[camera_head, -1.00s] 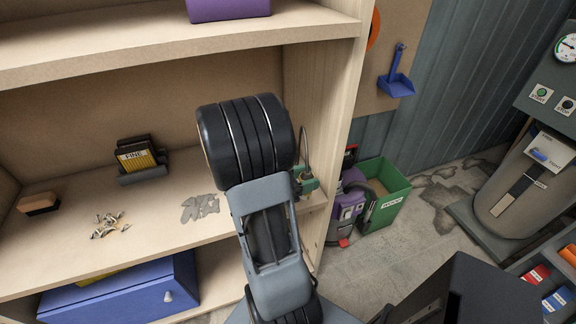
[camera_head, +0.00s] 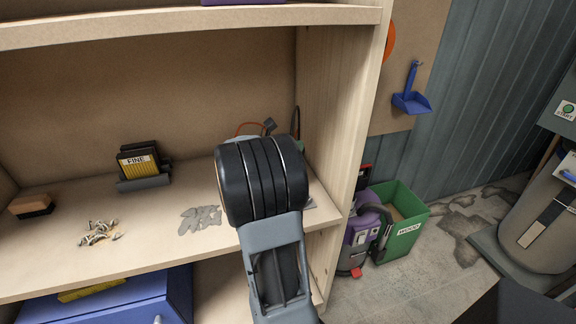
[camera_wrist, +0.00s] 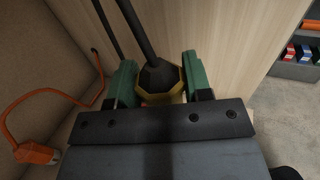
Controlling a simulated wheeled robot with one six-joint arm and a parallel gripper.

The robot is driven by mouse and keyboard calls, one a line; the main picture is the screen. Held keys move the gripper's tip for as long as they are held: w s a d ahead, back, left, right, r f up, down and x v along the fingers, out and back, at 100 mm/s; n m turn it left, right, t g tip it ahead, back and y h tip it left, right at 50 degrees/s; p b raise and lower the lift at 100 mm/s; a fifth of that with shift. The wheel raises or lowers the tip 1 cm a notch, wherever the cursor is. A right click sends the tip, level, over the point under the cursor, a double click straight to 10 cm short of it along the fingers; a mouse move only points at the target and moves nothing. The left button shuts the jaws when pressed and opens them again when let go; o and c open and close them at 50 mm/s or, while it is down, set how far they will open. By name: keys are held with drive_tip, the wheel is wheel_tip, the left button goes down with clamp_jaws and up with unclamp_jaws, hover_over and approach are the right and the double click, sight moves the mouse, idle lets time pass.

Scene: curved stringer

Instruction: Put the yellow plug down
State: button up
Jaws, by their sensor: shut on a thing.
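In the wrist view, my gripper (camera_wrist: 160,88) has green fingers on both sides of the yellow plug (camera_wrist: 172,77) and is shut on it. The plug has an eight-sided yellow rim and a black centre, from which a thick black cable (camera_wrist: 139,32) runs up and away. Its underside is hidden by the gripper body. In the head view, my arm's dark wrist hides most of the gripper and the plug. The wrist is over the right end of the middle shelf (camera_head: 150,240), close to the right side panel (camera_head: 328,150). I cannot tell whether the plug touches the shelf.
An orange cord with an orange connector (camera_wrist: 35,153) lies left of the gripper in the wrist view. On the shelf are a block marked FINE (camera_head: 140,165), a brush (camera_head: 31,206), loose screws (camera_head: 97,232) and a grey patch (camera_head: 200,218). A green bin (camera_head: 402,225) stands outside.

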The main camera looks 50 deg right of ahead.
drive_tip(key=shift+w+d+f+p, duration=0.15)
drive_tip(key=shift+w+d+f, duration=1.35)
drive_tip(key=shift+f, duration=0.6)
drive_tip(key=shift+w+d+f+p, duration=0.1)
drive_tip(key=shift+w+d+f, duration=1.1)
drive_tip(key=shift+d+f, duration=0.65)
drive_tip(key=shift+w+d+f+p, duration=0.15)
drive_tip(key=shift+w+d+f, duration=1.25)
drive_tip(key=shift+f, duration=0.9)
drive_tip(key=shift+f, duration=0.1)
drive_tip(key=shift+f, duration=0.15)
drive_tip(key=o, duration=1)
